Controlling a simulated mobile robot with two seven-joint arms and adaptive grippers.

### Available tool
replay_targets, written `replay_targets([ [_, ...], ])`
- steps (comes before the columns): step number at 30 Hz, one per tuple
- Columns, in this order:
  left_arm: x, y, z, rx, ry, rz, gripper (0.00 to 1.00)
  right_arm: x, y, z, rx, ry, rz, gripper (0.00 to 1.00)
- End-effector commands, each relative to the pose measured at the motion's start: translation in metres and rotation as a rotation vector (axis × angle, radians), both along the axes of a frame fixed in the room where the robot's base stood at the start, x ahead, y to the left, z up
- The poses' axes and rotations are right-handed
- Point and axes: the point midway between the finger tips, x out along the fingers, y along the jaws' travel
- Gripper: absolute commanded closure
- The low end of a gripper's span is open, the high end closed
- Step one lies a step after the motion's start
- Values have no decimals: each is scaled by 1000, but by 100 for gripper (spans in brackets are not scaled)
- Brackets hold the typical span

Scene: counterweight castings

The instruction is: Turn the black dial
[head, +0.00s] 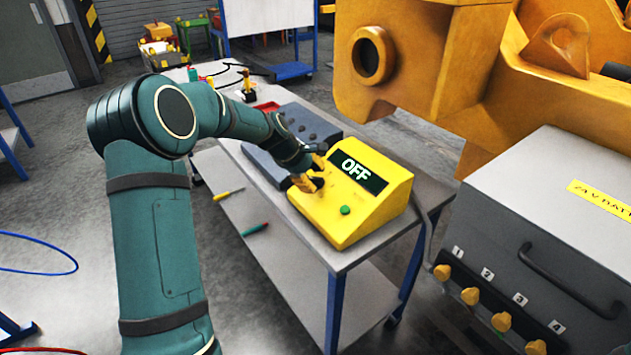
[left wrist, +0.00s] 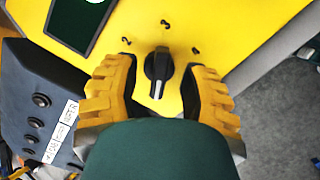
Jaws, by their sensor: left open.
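The black dial (left wrist: 158,66) is on the face of a yellow box (head: 352,222) and shows in the left wrist view with small black marks around it. Its pointer is roughly upright in that view. In the head view, my left gripper (head: 312,174) is at the box's left side and hides the dial. My right gripper is not in view.
The box stands on a grey cart (head: 352,252) beside a grey-blue panel with knobs (head: 306,122). A yellow-handled tool (head: 228,193) and a green tool (head: 254,229) lie on the cart. A grey battery case (head: 545,225) and large yellow machinery (head: 450,60) stand at right.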

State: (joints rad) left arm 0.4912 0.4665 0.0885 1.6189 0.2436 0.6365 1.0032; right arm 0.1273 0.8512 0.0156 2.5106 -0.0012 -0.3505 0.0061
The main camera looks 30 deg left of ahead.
Motion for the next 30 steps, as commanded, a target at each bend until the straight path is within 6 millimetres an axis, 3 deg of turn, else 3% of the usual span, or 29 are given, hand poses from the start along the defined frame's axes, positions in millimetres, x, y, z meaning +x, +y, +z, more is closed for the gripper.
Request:
replay_targets([
  [14,6,-4,-10,1,-1,1,53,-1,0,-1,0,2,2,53],
  [18,6,-4,-10,1,-1,1,100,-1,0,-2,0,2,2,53],
  [30,5,-4,-12,0,2,-2,100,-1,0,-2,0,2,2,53],
])
